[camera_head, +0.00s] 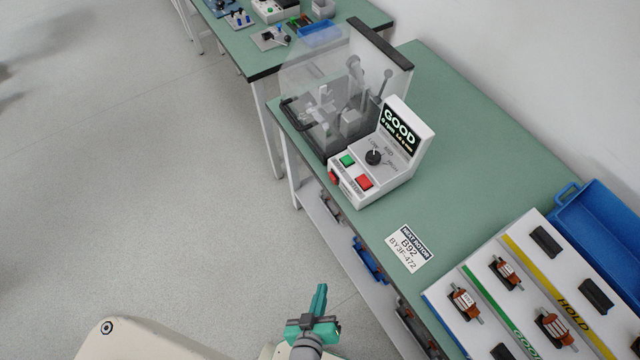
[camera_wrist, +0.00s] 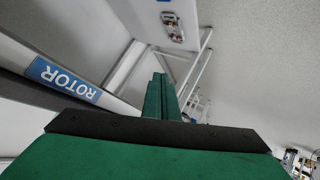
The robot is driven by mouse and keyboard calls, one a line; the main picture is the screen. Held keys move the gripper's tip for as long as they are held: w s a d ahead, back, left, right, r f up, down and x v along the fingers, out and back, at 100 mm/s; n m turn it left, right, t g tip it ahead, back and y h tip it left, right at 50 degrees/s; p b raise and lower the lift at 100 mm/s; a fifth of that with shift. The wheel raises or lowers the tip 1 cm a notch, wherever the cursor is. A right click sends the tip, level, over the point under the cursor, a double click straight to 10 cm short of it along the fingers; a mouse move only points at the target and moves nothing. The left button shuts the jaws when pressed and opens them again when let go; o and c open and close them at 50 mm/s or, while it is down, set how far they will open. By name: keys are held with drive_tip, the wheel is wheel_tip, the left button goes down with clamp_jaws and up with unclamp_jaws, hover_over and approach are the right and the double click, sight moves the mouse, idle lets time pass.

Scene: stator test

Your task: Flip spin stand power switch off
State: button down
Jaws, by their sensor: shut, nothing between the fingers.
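The spin stand (camera_head: 345,115) stands on the green bench, with a clear guard at its left. Its white control box (camera_head: 385,170) has a screen (camera_head: 399,130) reading GOOD, a black knob (camera_head: 374,157), a green button (camera_head: 347,160) and a red button (camera_head: 364,181). A small red part, perhaps the power switch (camera_head: 334,177), is on the box's front left face; its position is too small to tell. My gripper (camera_head: 321,290) is shut and empty, below and apart from the box, off the bench's front edge. Its closed green fingers (camera_wrist: 160,95) show in the wrist view.
A NEXT ROTOR card (camera_head: 409,247) lies on the green bench (camera_head: 480,150). A rack (camera_head: 530,290) with several rotors and a blue bin (camera_head: 600,225) are at the right. A lower shelf (camera_head: 330,235) runs under the bench. Open floor (camera_head: 150,200) lies left.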

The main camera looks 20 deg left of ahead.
sight(331, 178)
drive_tip(key=w+a+f+n+g+h, duration=0.1)
drive_tip(key=w+a+f+n+h, duration=0.1)
drive_tip(key=w+f+n, duration=0.3)
drive_tip(key=w+a+n+t+h, duration=0.1)
drive_tip(key=w+a+h, duration=0.25)
drive_tip(key=w, duration=0.35)
drive_tip(key=a+r+m+t+h, duration=0.1)
drive_tip(key=a+r+h, duration=0.3)
drive_tip(key=r, duration=0.5)
drive_tip(key=a+r+m+t+h, duration=0.1)
drive_tip(key=a+r+t+h, duration=0.2)
drive_tip(key=a+r, duration=0.5)
drive_tip(key=shift+w+r+m+h, duration=0.35)
drive_tip(key=shift+r+h, duration=0.2)
drive_tip(key=shift+r, duration=0.2)
drive_tip(key=x, duration=1.4)
drive_tip(key=shift+w+r, duration=0.1)
drive_tip(key=shift+r, duration=0.1)
